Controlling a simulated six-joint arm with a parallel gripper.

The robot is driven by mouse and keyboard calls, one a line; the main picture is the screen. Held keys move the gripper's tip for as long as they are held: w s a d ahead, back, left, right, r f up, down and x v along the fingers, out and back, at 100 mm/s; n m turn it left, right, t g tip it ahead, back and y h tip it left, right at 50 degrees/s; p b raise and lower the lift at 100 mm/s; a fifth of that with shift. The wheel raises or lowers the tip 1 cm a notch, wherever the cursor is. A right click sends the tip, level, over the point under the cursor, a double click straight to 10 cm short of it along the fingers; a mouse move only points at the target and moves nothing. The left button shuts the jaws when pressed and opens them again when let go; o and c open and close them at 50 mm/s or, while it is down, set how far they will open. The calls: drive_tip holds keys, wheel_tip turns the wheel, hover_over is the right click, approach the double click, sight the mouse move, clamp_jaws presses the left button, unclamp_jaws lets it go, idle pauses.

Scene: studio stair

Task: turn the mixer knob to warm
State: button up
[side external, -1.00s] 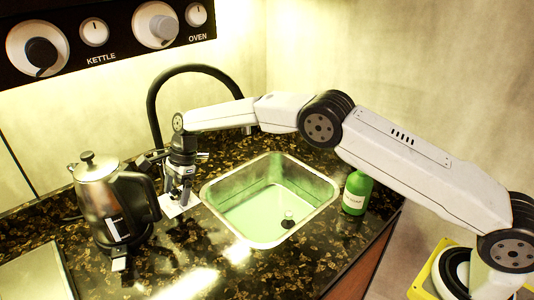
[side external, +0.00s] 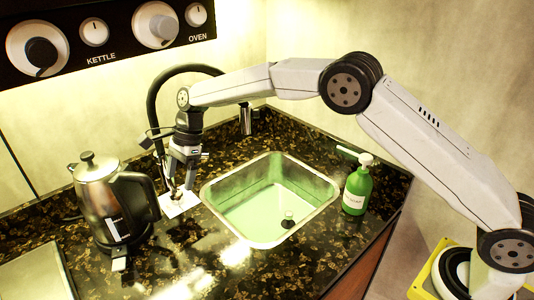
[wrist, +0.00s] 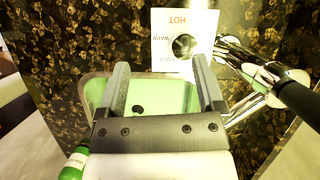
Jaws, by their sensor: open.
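The mixer knob (wrist: 183,46) is a dark, shiny round knob on a white card (wrist: 163,22) marked HOT, WARM and COLD. In the wrist view the knob is beyond my fingertips, nearer the right finger. I cannot tell which mark it points to. In the side view the card (side external: 171,211) lies on the counter between kettle and sink, with the knob mostly hidden by my gripper. My gripper (wrist: 160,66) is open and empty. In the side view my gripper (side external: 180,183) hangs nearly upright over the card; contact with the knob cannot be told.
A steel kettle (side external: 97,190) stands close left of my gripper. The sink (side external: 209,202) is to the right, with a green soap bottle (side external: 356,193) beyond it. The black curved tap hose (side external: 152,105) rises behind my gripper. Chrome tap parts (wrist: 250,70) are right of the card.

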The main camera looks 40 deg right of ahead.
drive_tip(key=s+d+r, duration=0.3)
drive_tip(key=s+r, duration=0.3)
drive_tip(key=s, duration=0.4)
drive_tip(key=shift+s+d+r, duration=0.2)
drive_tip(key=shift+s+d, duration=0.05)
idle(0.3)
idle(0.4)
drive_tip(key=n+t+h, duration=0.3)
drive_tip(key=n+t, duration=0.1)
drive_tip(key=n, duration=1.4)
approach(176, 193)
drive_tip(key=f, duration=0.1)
drive_tip(key=shift+f+n+t, duration=0.2)
drive_tip(key=shift+n+t, duration=0.05)
drive_tip(key=shift+n, duration=0.4)
drive_tip(key=shift+f+n+t, duration=0.25)
drive_tip(key=shift+n, duration=0.4)
drive_tip(key=shift+f, duration=0.15)
drive_tip(key=shift+x, duration=3.75)
